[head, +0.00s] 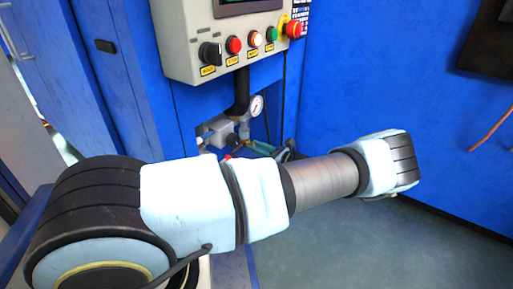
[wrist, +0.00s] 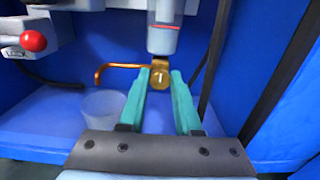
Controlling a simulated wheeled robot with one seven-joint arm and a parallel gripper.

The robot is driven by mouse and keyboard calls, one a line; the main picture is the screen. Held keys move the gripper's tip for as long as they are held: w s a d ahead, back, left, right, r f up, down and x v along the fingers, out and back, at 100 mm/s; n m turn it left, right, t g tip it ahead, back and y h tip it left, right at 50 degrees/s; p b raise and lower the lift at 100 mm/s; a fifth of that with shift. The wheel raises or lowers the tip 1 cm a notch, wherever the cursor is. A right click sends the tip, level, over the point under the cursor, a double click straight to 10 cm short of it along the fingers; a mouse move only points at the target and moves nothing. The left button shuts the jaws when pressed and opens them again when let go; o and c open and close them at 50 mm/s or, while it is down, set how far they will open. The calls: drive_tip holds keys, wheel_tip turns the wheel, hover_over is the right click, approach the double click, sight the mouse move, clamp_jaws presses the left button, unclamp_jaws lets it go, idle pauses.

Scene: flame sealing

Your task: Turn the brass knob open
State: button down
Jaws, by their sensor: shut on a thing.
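The brass knob (wrist: 159,77) is a small round brass piece under a grey vertical cylinder in the wrist view. My gripper (wrist: 160,82) has its two teal fingers on either side of the knob and is shut on it. A copper-coloured bent tube (wrist: 122,67) runs left from beside the knob. In the head view my arm crosses the picture. Only a little of the teal fingers (head: 262,148) shows there, and the knob cannot be made out.
A clear cup (wrist: 103,104) stands on the blue surface below the tube. A red ball-shaped knob (wrist: 33,41) sits at the left. A control panel (head: 222,67) with buttons and a pressure gauge (head: 256,105) are above my arm. Open floor (head: 350,240) lies at the lower right.

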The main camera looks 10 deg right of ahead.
drive_tip(key=shift+n, duration=0.3)
drive_tip(key=n+p, duration=0.1)
drive_tip(key=n, duration=0.2)
drive_tip(key=shift+r+p, duration=0.1)
drive_tip(key=shift+p, duration=0.25)
drive_tip(key=n, duration=0.5)
drive_tip(key=shift+p, duration=0.4)
drive_tip(key=n, duration=0.4)
drive_tip(key=shift+s+a+f+n, duration=0.1)
drive_tip(key=shift+f+n, duration=0.1)
drive_tip(key=shift+n, duration=2.1)
drive_tip(key=c, duration=0.6)
unclamp_jaws()
drive_tip(key=shift+c, duration=0.2)
